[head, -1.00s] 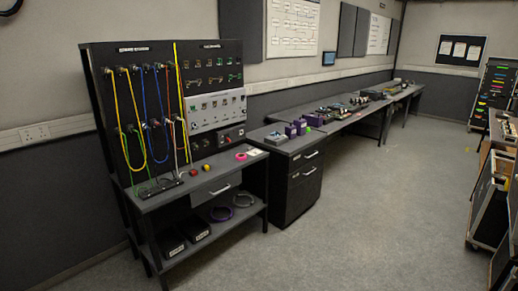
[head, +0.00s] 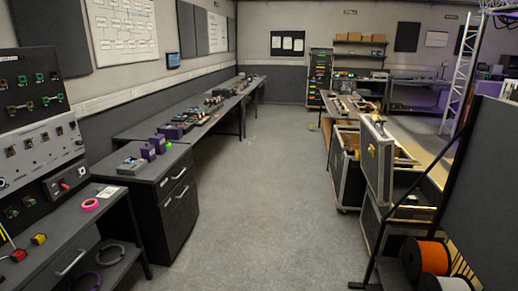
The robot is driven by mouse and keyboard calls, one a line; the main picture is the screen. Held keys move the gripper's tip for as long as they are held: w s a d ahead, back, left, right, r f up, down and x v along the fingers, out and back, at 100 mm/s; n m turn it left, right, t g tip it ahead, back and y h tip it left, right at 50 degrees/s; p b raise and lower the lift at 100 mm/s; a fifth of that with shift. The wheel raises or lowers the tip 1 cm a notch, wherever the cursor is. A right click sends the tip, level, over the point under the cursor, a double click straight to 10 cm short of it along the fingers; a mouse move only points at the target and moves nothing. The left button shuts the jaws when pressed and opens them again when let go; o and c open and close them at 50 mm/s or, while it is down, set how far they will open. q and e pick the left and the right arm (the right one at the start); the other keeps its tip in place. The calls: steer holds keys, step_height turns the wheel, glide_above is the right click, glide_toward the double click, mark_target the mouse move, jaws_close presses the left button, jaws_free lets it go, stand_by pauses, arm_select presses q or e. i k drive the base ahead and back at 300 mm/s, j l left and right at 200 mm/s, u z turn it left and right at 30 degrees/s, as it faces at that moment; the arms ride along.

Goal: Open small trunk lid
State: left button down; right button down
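Black road trunks with pale metal edges stand along the right side of the aisle in the head view. A nearer trunk (head: 372,222) has an upright panel (head: 377,160) standing on it, which looks like a raised lid; I cannot tell for sure. Behind it is another trunk (head: 343,178) that looks open at the top. I cannot tell which one is the small trunk. Neither of my grippers is in view.
A clear grey floor aisle (head: 262,190) runs ahead. A bench with drawers (head: 178,200) and a panel workstation (head: 45,150) line the left.

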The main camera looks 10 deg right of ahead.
mark_target(377, 165)
steer(key=i+l+z, duration=0.15)
steer(key=i+z, duration=0.25)
steer(key=i, duration=0.3)
steer(key=i+j+z, duration=0.1)
steer(key=i+z, duration=0.3)
steer(key=i, duration=0.3)
steer(key=i+l+u, duration=0.2)
steer(key=i+l, duration=0.15)
steer(key=i, duration=0.2)
steer(key=i+l+u, duration=0.2)
steer(key=i+l, duration=0.25)
steer(key=i, duration=0.1)
